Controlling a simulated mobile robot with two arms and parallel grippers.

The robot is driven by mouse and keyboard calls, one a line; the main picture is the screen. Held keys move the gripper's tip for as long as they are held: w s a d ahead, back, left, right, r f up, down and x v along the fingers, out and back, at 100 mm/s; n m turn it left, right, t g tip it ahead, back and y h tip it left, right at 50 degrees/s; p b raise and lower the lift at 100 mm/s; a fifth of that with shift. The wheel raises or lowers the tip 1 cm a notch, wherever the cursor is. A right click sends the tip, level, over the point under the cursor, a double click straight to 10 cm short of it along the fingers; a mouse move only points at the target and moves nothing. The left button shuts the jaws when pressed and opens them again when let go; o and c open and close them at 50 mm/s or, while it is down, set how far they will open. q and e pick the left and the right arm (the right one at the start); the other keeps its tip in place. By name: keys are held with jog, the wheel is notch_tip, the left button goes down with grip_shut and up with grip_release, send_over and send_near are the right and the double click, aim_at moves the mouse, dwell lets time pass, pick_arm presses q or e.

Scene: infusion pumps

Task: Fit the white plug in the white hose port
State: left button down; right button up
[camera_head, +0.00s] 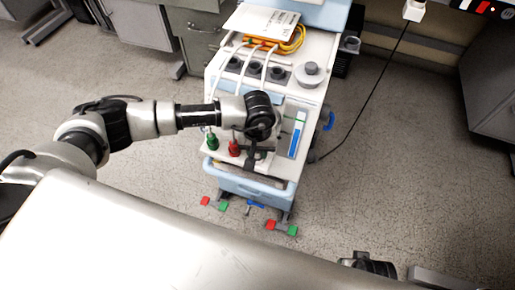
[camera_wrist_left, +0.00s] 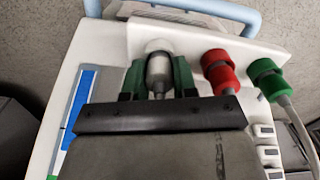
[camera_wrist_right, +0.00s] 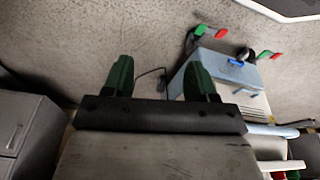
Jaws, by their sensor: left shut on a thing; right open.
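In the left wrist view my left gripper (camera_wrist_left: 158,80) is shut on the white plug (camera_wrist_left: 158,70), between its green fingers. The plug's pale rounded end points toward the panel edge near the blue handle. The white hose port is not clearly visible, and I cannot tell whether the plug touches it. In the head view the left gripper (camera_head: 251,163) is over the cart's front panel, with the plug mostly hidden. My right gripper (camera_wrist_right: 159,80) is open and empty, above the floor and away from the panel.
A red plug (camera_wrist_left: 219,72) and a green plug (camera_wrist_left: 267,77) with a hose stand beside the white plug. The cart (camera_head: 300,98) carries a grey round knob (camera_head: 310,72) and yellow cables (camera_head: 290,42). Coloured pedals (camera_head: 280,227) lie at its base. Floor is clear to the right.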

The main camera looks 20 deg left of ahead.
pick_arm(q)
jog(key=c, duration=0.8)
grip_release()
pick_arm(e)
jog(key=shift+w+r, duration=0.1)
jog(key=shift+r, duration=0.25)
pick_arm(q)
jog(key=shift+r, duration=0.1)
